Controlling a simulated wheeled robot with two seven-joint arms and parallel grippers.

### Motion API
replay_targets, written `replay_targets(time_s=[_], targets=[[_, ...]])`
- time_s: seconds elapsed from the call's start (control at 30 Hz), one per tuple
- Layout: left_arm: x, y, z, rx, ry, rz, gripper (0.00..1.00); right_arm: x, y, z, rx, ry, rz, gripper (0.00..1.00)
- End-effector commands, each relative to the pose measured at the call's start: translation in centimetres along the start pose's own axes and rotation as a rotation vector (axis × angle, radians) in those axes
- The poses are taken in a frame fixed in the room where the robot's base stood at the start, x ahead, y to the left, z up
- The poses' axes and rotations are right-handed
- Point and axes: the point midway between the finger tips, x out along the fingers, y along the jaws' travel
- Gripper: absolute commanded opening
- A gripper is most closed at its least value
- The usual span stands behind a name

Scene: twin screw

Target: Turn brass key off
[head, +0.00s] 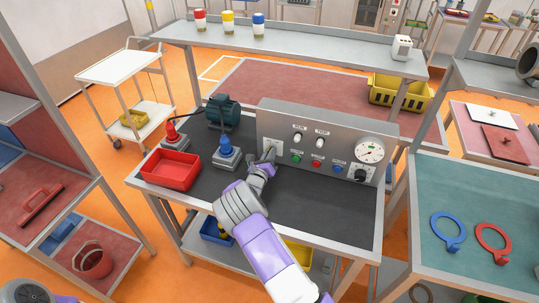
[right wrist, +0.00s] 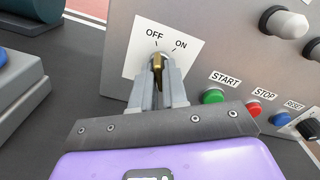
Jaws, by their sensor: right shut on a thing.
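The brass key (right wrist: 157,66) sits in a white switch plate (right wrist: 140,50) marked OFF and ON, on the grey control panel (head: 300,125). My right gripper (right wrist: 159,84) is shut on the key, one finger on each side. The key stands about upright in the right wrist view, close to the OFF mark; its exact angle is partly hidden by the fingers. In the head view my right gripper (head: 268,157) reaches the panel's left part and hides the key. My left gripper is not in view.
Green, red and blue buttons, white knobs and a dial gauge (head: 369,150) are right of the key. A blue-topped joystick (head: 226,149), a red bin (head: 170,170) and a dark green motor (head: 223,112) stand to the left. The black bench top (head: 325,200) is clear at right.

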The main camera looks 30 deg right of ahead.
Motion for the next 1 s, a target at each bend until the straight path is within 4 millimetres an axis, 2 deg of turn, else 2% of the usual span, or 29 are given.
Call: replay_targets(time_s=[0.3, 0.33, 0.43, 0.77, 0.87, 1.0], targets=[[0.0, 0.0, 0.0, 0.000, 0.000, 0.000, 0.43, 0.0, 0.0, -0.1, -0.006, 0.001, 0.001, 0.00], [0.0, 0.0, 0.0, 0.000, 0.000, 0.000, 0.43, 0.0, 0.0, -0.1, -0.006, 0.001, 0.001, 0.18], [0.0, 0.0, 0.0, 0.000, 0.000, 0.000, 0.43, 0.0, 0.0, -0.1, -0.005, 0.001, 0.000, 0.33], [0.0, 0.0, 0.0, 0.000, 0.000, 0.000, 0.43, -0.2, 0.0, 0.0, -0.003, 0.001, 0.001, 0.34], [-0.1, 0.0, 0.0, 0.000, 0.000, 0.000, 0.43, -1.1, 0.1, 0.0, -0.004, 0.001, 0.003, 0.34], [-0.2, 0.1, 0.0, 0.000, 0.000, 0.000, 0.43, -3.3, 0.1, 0.1, -0.004, 0.001, 0.003, 0.34]])
